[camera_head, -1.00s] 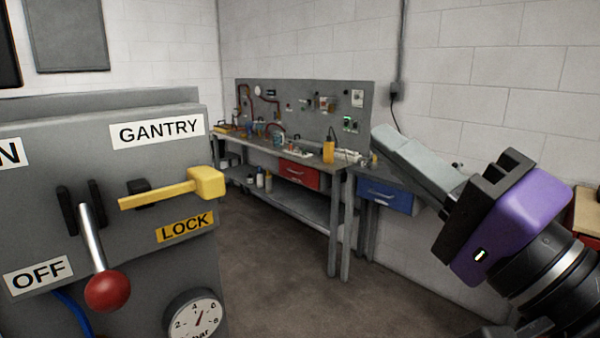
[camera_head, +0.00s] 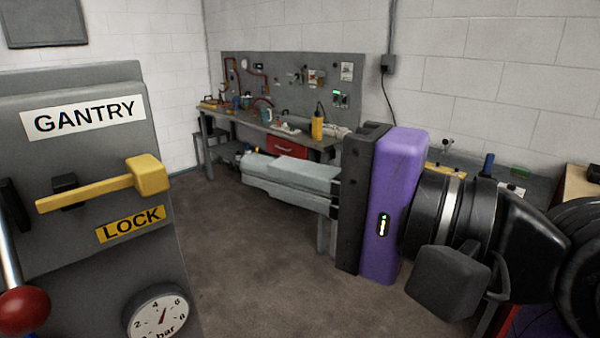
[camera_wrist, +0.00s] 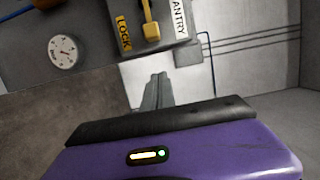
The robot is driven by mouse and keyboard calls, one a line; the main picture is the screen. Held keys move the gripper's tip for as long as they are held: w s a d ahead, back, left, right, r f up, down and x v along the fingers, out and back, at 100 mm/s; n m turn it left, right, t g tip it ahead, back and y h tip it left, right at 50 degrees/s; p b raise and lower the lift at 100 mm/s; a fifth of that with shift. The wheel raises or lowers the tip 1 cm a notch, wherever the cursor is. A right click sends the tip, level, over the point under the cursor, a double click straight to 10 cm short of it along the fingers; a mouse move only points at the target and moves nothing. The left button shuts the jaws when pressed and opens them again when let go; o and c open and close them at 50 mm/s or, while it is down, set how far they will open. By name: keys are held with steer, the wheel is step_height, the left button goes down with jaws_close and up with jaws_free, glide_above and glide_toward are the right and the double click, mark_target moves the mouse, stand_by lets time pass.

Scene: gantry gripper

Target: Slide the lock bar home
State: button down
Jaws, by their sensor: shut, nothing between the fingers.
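The yellow lock bar (camera_head: 90,192) lies across the front of the grey gantry panel (camera_head: 60,245), with a block-shaped knob (camera_head: 148,175) at its right end. A small black bracket (camera_head: 66,184) sits behind the bar towards its left end. The yellow LOCK label (camera_head: 130,224) is below it. My gripper (camera_head: 245,172) is shut and empty, right of the knob and clear of it, its fingers pointing left. In the wrist view the lock bar (camera_wrist: 149,22) shows at the top, beyond my fingertips (camera_wrist: 158,78).
A lever with a red ball (camera_head: 24,308) is at the panel's lower left. A pressure gauge (camera_head: 158,316) sits below the label. A workbench (camera_head: 262,129) with tools and a pegboard stands behind. Floor between panel and gripper is clear.

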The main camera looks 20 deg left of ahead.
mark_target(147, 174)
steer(key=s+a+p, duration=0.1)
steer(key=s+a, duration=0.2)
steer(key=a, duration=0.2)
steer(key=shift+a, duration=0.4)
steer(key=shift+s, duration=0.1)
